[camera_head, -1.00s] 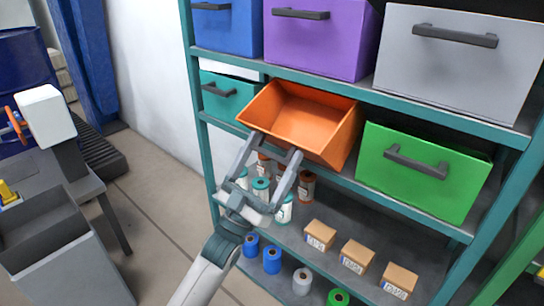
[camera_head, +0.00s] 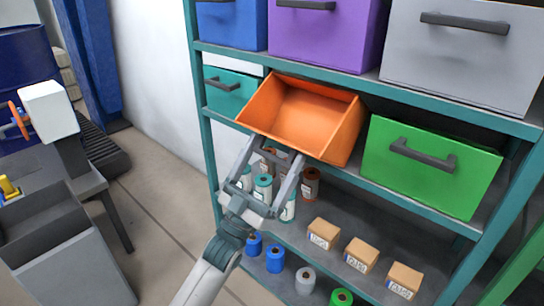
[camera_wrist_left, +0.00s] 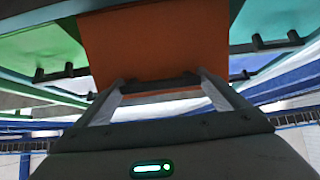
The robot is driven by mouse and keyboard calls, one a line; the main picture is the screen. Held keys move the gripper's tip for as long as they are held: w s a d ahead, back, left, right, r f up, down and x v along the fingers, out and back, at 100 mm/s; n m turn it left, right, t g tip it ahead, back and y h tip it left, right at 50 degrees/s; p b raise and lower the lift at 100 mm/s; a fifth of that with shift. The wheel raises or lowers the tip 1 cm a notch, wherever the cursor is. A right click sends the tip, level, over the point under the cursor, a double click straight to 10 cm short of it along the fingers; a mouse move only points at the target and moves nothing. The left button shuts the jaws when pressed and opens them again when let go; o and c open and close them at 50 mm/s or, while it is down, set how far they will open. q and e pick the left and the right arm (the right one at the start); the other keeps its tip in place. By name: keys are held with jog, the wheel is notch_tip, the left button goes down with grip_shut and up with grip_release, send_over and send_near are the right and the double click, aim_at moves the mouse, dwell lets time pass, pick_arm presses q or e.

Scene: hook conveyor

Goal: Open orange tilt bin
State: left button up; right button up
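The orange tilt bin (camera_head: 303,117) hangs tilted forward on the middle shelf, its open top showing an empty inside. Its orange underside or front (camera_wrist_left: 140,45) fills the upper middle of the left wrist view. My left gripper (camera_head: 275,150) is just below the bin's front lower edge, fingers spread wide. In the left wrist view a dark handle bar (camera_wrist_left: 160,86) lies crosswise between the two fingertips (camera_wrist_left: 161,84), near both. Whether the fingers touch its ends cannot be told. My right gripper is not in view.
A green bin (camera_head: 425,175) stands right of the orange one, a teal bin (camera_head: 228,92) left. Blue, purple and grey (camera_head: 455,60) bins sit above. Bottles, spools and small boxes (camera_head: 361,255) stand on the lower shelf (camera_head: 350,210). A workbench is at the left.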

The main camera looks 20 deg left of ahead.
pick_arm(q)
jog(key=shift+s, duration=0.1)
jog(key=b+v, duration=0.2)
jog(key=v, duration=1.5)
jog(key=shift+s+a+f, duration=0.1)
jog(key=shift+f, duration=0.1)
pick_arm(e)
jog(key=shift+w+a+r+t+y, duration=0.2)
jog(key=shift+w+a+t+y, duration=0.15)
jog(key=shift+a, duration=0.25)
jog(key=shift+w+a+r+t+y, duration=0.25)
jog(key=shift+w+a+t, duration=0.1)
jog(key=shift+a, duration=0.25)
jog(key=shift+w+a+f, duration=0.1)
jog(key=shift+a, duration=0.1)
